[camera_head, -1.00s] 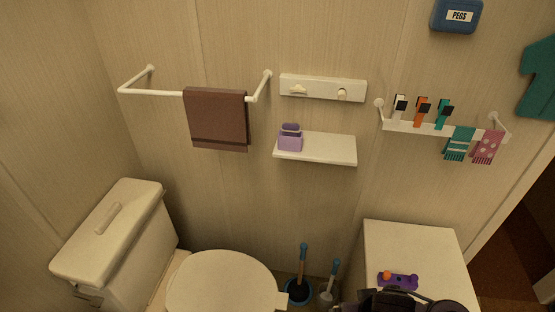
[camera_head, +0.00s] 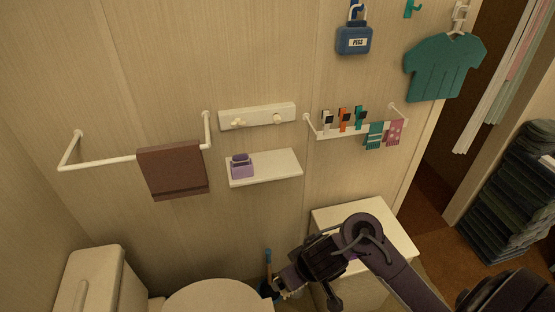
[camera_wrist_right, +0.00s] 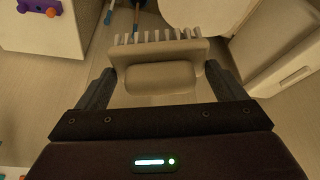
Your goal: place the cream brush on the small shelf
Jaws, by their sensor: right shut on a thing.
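The cream brush (camera_wrist_right: 160,68) is between the fingers of my right gripper (camera_wrist_right: 162,84) in the right wrist view, bristles pointing to the top of that picture. My right gripper is shut on it, above the floor. In the head view my right gripper (camera_head: 281,287) is low, in front of the white cabinet and near the toilet; the brush is hard to make out there. The small shelf (camera_head: 275,166) is on the wall, higher than the gripper, with a purple holder (camera_head: 242,166) at its left end. The shelf's middle and right are bare. My left gripper is not in view.
A brown towel (camera_head: 172,171) hangs on a rail left of the shelf. A hook board (camera_head: 257,116) is above it. A peg rail (camera_head: 360,130) is to the right. The toilet (camera_head: 215,298) and white cabinet (camera_head: 333,215) stand below.

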